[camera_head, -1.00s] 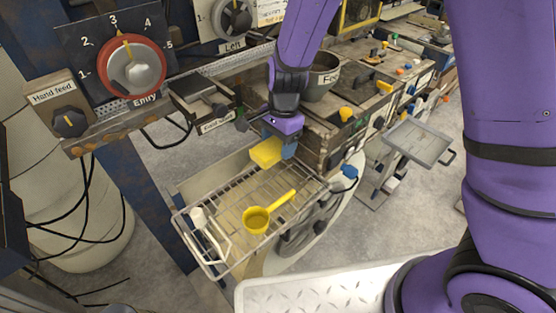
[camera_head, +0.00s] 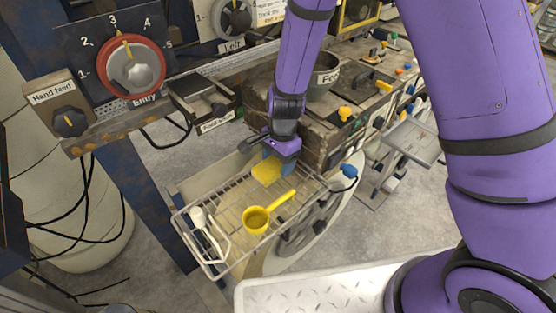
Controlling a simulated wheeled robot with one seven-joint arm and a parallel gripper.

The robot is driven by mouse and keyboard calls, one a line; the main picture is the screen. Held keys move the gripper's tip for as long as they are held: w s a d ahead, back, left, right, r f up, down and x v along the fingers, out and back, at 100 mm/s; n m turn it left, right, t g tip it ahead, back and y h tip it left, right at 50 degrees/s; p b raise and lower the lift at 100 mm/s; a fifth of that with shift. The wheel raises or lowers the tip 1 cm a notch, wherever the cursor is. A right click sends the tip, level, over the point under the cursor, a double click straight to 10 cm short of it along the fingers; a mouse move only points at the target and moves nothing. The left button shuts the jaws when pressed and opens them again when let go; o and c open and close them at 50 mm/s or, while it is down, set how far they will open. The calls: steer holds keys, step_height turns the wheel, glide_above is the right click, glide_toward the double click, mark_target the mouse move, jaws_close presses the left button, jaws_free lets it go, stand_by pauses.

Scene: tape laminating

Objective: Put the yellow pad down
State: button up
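The yellow pad (camera_head: 266,171) is at the far end of the wire rack (camera_head: 222,192), low over its bars or touching them; I cannot tell which. My gripper (camera_head: 279,163) points down above that end of the rack. Its blue fingertips are at the pad's far edge and appear shut on it, though the grip itself is partly hidden.
A yellow scoop (camera_head: 257,219) lies in the rack's near middle. A white-handled brush-like tool (camera_head: 206,231) lies along its left side. The wooden machine body (camera_head: 314,147) with a grey feed bowl (camera_head: 324,76) stands right behind my gripper. Bare bars show between pad and scoop.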

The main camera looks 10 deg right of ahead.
steer(key=o, duration=0.5)
steer(key=shift+c, duration=0.2)
steer(key=shift+r, duration=0.1)
step_height(320, 180, up, 12)
steer(key=d, duration=0.1)
steer(key=shift+w, duration=0.45)
steer(key=shift+d, duration=0.1)
